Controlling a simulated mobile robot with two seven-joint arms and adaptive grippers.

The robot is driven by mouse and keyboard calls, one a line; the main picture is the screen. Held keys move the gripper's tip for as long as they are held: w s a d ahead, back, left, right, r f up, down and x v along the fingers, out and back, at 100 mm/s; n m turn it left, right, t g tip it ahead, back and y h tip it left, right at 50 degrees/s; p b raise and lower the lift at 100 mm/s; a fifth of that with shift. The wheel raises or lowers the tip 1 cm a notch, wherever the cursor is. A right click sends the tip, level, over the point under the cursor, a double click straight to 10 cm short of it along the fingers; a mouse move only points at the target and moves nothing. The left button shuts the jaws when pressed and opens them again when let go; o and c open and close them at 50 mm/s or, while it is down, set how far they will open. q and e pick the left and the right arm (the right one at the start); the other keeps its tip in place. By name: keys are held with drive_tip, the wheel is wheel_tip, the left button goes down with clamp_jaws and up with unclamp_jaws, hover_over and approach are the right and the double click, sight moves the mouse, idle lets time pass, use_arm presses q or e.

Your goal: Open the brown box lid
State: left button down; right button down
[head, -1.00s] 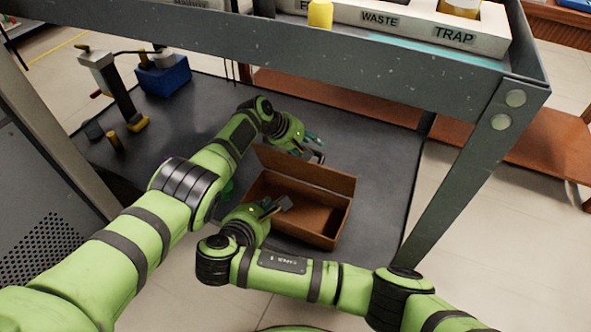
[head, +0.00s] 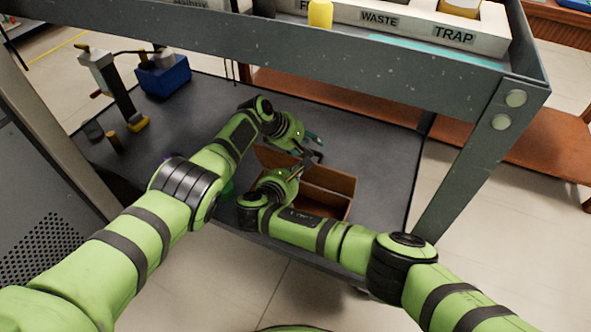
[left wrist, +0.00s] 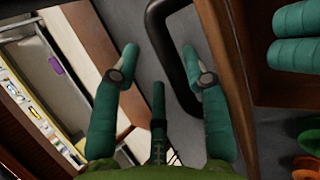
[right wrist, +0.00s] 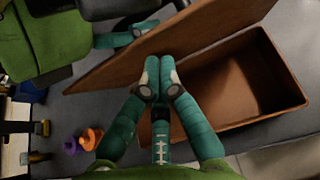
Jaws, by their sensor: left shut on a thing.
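The brown box (head: 342,208) stands on the dark lower shelf, and its lid (head: 338,182) is raised at the far side, so part of the empty interior shows. In the right wrist view the box (right wrist: 285,75) and tilted lid (right wrist: 110,75) are clear. My left gripper (head: 317,155) is behind the lid. My right gripper (right wrist: 158,72) is over the box, fingertips together in front of the lid's inner face; contact is unclear.
A grey upper shelf beam (head: 250,50) crosses above the arms, with a labelled tray (head: 400,22) on top. A blue bin (head: 163,76) stands at the back left. Purple and orange pieces (right wrist: 80,140) lie beside the box. The shelf right of the box is clear.

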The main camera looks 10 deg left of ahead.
use_arm(q)
drive_tip(key=shift+w+d+f, duration=0.1)
drive_tip(key=shift+d+f, duration=0.1)
drive_tip(key=shift+d, duration=0.15)
use_arm(e)
drive_tip(key=shift+w+d, duration=0.1)
drive_tip(key=shift+w, duration=0.25)
